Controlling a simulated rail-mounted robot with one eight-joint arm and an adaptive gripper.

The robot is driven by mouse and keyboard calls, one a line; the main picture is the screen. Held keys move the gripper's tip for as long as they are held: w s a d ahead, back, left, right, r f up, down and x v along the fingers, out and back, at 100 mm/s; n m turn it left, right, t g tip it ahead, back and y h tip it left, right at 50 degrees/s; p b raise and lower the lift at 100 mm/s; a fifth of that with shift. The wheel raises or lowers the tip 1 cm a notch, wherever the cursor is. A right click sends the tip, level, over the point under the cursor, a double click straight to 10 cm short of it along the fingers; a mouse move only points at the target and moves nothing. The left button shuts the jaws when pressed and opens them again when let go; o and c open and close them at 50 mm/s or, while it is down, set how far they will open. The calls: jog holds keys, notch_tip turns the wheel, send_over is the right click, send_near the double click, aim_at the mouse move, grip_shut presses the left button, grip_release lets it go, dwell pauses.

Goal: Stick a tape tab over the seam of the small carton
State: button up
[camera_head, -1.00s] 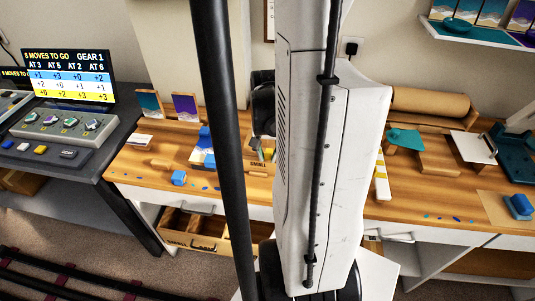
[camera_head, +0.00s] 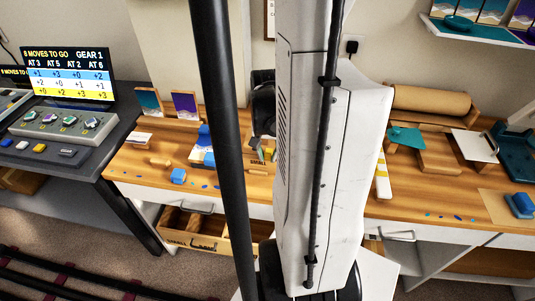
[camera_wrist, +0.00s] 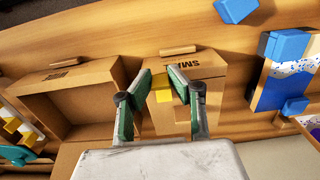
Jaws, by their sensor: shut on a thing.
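The small carton (camera_wrist: 209,66) is below my gripper in the wrist view, its printed label upside down and its flaps closed. My gripper (camera_wrist: 162,76) is over the carton's top, with its green-padded fingers shut on a yellow tape tab (camera_wrist: 162,87). I cannot tell whether the tab touches the carton.
A larger open carton (camera_wrist: 52,82) stands to the left in the wrist view, with yellow tabs (camera_wrist: 14,127) beyond it. Blue blocks (camera_wrist: 287,46) lie to the right. Wooden bars (camera_wrist: 178,50) lie on the bench beside the cartons.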

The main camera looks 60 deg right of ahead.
jog(key=shift+f+b, duration=0.35)
dwell(0.4)
dwell(0.3)
jog(key=o, duration=0.7)
jog(key=shift+r, duration=0.15)
jog(key=shift+r+p, duration=2.95)
jog(key=shift+r, duration=0.95)
